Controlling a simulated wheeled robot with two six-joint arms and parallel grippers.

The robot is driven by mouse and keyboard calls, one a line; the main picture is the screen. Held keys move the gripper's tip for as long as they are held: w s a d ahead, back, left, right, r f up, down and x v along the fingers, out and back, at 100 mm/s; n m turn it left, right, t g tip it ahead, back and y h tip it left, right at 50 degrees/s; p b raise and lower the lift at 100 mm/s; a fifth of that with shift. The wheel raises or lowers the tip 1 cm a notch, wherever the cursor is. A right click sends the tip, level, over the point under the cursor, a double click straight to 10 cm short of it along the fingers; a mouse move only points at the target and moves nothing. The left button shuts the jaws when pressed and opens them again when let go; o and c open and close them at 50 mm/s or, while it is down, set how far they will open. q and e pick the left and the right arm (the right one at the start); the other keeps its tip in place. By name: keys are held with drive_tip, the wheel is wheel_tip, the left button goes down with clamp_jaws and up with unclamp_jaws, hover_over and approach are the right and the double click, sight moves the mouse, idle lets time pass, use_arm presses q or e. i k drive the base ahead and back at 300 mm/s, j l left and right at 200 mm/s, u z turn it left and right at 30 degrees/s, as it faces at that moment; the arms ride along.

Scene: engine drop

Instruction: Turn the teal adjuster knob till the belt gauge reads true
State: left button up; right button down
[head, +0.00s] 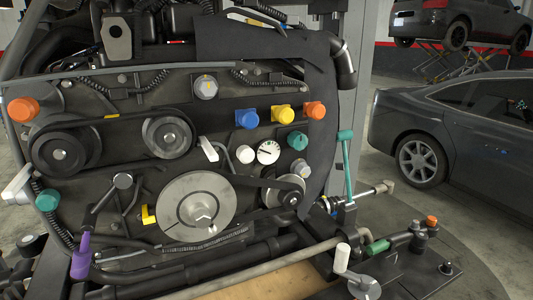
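A teal knob (298,140) sits on the front of the engine, right of centre. The small round white gauge (268,152) is just to its left and slightly lower. A dark needle shows on the gauge face, with a small green mark; the exact reading is too small to tell. A dark belt (250,182) runs below the gauge, between the large grey pulley (185,212) and a smaller pulley (291,183) on the right. Neither of my grippers is in view, and nothing is touching the knob.
Blue (247,119), yellow (282,114) and orange (314,110) caps sit above the knob. A white knob (245,154) is left of the gauge. A teal lever (345,165) stands upright to the right. A white-handled crank (343,257) is at lower right. Cars stand behind.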

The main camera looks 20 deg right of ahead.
sight(298, 141)
drive_tip(key=k+l, duration=0.1)
drive_tip(key=l, duration=0.35)
drive_tip(key=k+l+z, duration=0.1)
drive_tip(key=l, duration=0.35)
drive_tip(key=k+l, duration=0.15)
drive_tip(key=l, duration=0.35)
